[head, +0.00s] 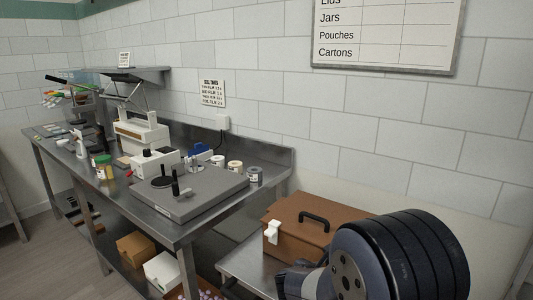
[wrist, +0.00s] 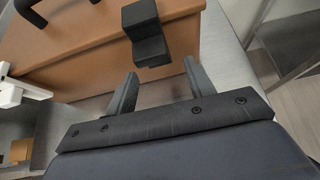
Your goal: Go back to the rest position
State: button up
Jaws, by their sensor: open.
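My gripper (wrist: 157,92) is open in the wrist view, with its two fingers apart and nothing between them. Beyond its fingertips is the side of a brown case (wrist: 95,62) with a black latch (wrist: 145,30). I cannot tell whether the fingers touch the case. In the head view, part of my arm fills the lower right, in front of the brown case (head: 293,225). My gripper's fingers are not visible in the head view.
The case stands on a low metal table (head: 237,262). A steel bench (head: 150,219) to the left holds a grey flat machine (head: 188,192), a white device (head: 154,163) and several jars. Boxes (head: 137,247) lie below. Floor shows at the lower left.

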jog(key=shift+s+a+f+t+h+b, duration=0.15)
jog(key=shift+f+t+h+b, duration=0.65)
jog(key=shift+b, duration=2.4)
jog(key=shift+r+t+b, duration=0.25)
jog(key=shift+t+b, duration=0.05)
jog(key=shift+b, duration=0.45)
jog(key=shift+s, duration=0.1)
